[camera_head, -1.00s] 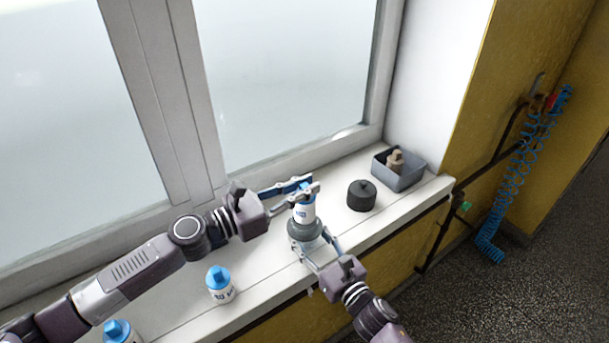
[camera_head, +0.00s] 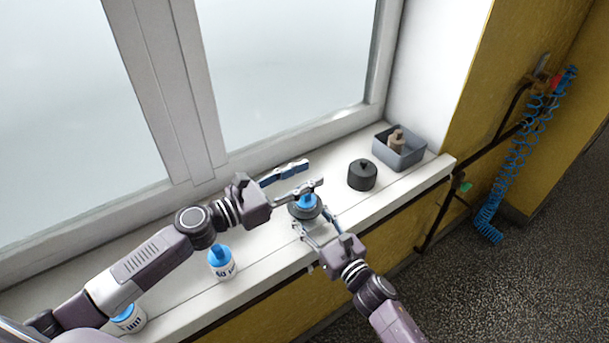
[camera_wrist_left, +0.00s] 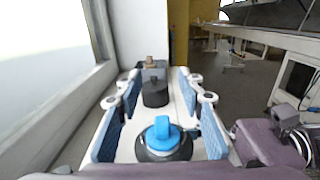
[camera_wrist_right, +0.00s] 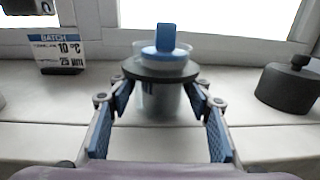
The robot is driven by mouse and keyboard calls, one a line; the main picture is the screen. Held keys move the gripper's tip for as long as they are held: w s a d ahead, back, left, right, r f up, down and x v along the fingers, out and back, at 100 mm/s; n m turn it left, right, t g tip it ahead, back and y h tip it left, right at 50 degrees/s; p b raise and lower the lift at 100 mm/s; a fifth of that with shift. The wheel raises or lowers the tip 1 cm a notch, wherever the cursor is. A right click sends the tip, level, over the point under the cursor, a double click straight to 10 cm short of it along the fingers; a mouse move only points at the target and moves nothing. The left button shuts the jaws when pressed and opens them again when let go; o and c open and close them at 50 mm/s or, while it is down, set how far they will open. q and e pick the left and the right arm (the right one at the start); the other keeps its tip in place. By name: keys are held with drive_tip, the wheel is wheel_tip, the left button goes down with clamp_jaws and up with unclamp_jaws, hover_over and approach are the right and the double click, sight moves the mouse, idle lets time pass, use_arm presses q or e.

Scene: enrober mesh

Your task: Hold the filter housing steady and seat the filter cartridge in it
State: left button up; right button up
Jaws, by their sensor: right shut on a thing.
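The filter housing (camera_head: 297,215) has a dark collar and a clear bowl, and stands upright on the sill. It also shows in the right wrist view (camera_wrist_right: 160,98). The filter cartridge (camera_head: 306,201) sits in it, its blue handle (camera_wrist_right: 165,38) and top above the collar. Most of its white body is hidden inside; I cannot tell how deep it sits. My left gripper (camera_head: 312,175) is open, its fingers apart on either side above the cartridge, clear of the handle in the left wrist view (camera_wrist_left: 163,133). My right gripper (camera_head: 315,222) is shut on the housing bowl from the front.
A black round lid with a knob (camera_head: 362,175) stands right of the housing. Beyond it is a grey bin (camera_head: 411,157) holding a brown object. Two other blue-topped cartridges (camera_head: 221,264) (camera_head: 131,319) stand to the left. A batch sign (camera_wrist_right: 58,52) stands at the window.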

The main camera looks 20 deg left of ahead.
idle(0.5)
use_arm(q)
wheel_tip(320, 180, up, 7)
idle(0.4)
use_arm(e)
drive_tip(key=o, duration=1.2)
drive_tip(key=shift+o, duration=0.2)
